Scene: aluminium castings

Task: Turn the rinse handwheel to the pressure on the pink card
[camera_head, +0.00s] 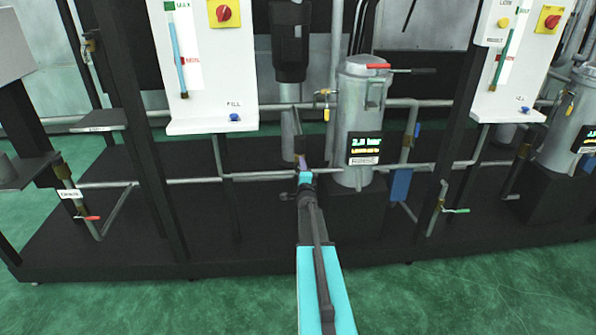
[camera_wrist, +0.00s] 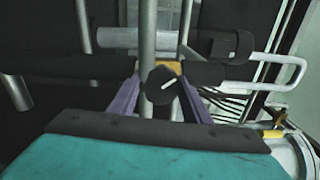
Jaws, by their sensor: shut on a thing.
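The handwheel (camera_wrist: 160,86) shows in the wrist view as a small round black knob with a white mark slanting up to the right. My gripper (camera_wrist: 160,92) has a purple finger on each side of it and is shut on it. In the head view my gripper (camera_head: 302,163) reaches to the pipework left of the grey canister (camera_head: 353,110), and the handwheel cannot be made out there. A display (camera_head: 364,147) on the canister shows yellow digits, seemingly 2.8 bar, with a smaller line below. I cannot make out a pink card in either view.
White panels with red-and-yellow switches stand at left (camera_head: 205,70) and right (camera_head: 515,65). A horizontal pipe (camera_head: 255,177) runs beside my gripper. A red-handled valve (camera_head: 88,217) and a green-handled valve (camera_head: 455,210) sit low. The green floor (camera_head: 180,310) in front is clear.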

